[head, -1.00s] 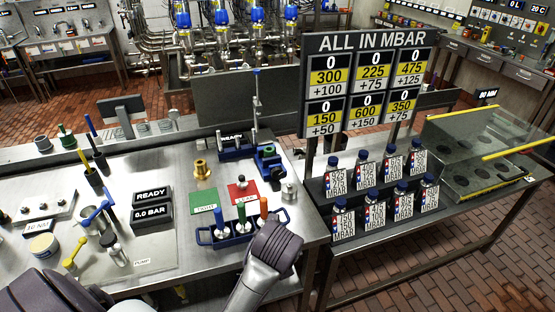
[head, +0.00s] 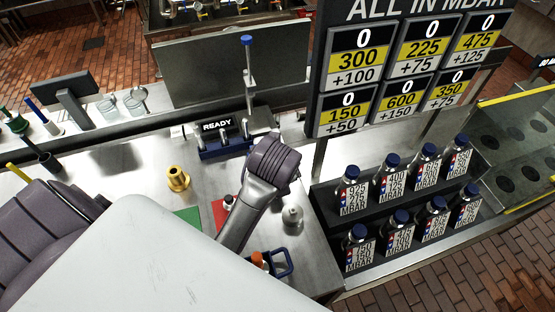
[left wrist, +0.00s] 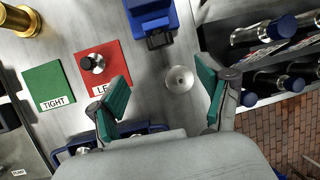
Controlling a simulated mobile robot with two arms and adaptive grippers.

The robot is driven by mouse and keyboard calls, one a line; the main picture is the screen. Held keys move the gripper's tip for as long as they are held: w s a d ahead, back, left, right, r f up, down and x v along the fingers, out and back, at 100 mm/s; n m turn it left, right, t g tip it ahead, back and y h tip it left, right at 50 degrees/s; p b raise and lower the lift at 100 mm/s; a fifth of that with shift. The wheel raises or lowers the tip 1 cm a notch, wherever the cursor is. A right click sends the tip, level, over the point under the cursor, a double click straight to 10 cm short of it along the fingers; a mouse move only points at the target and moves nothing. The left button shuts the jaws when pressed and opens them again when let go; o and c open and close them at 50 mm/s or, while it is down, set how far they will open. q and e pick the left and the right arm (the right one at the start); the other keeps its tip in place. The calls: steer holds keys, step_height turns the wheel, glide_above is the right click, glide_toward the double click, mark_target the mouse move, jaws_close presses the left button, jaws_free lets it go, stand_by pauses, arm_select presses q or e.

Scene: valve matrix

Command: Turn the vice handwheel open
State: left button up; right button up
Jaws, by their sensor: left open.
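The blue vice (left wrist: 151,18) shows at the top of the left wrist view, with a dark fitting (left wrist: 159,40) at its near end. I cannot tell whether this fitting is the handwheel. In the head view my arm hides the vice. My left gripper (left wrist: 165,92) is open and empty, its green-padded fingers apart above the bench, a little short of the vice. A round silver piece (left wrist: 180,79) appears between the fingers in the picture, untouched as far as I can tell. My right gripper is not in view.
A red card (left wrist: 96,58) bearing a dark knob and a green TIGHT card (left wrist: 48,85) lie to the left. A blue rack (head: 283,264) is at the bench's near edge. Bottles (head: 396,225) stand on black steps to the right. A brass piece (head: 178,178) stands left.

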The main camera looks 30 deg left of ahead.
arm_select(q)
steer(key=p+x, duration=0.1)
steer(key=x, duration=1.1)
steer(key=shift+r, duration=0.1)
steer(key=shift+w+a+f+p, duration=0.15)
steer(key=shift+w+f+p, duration=0.15)
steer(key=shift+f, duration=0.3)
steer(key=shift+c, duration=0.7)
steer(key=c, duration=1)
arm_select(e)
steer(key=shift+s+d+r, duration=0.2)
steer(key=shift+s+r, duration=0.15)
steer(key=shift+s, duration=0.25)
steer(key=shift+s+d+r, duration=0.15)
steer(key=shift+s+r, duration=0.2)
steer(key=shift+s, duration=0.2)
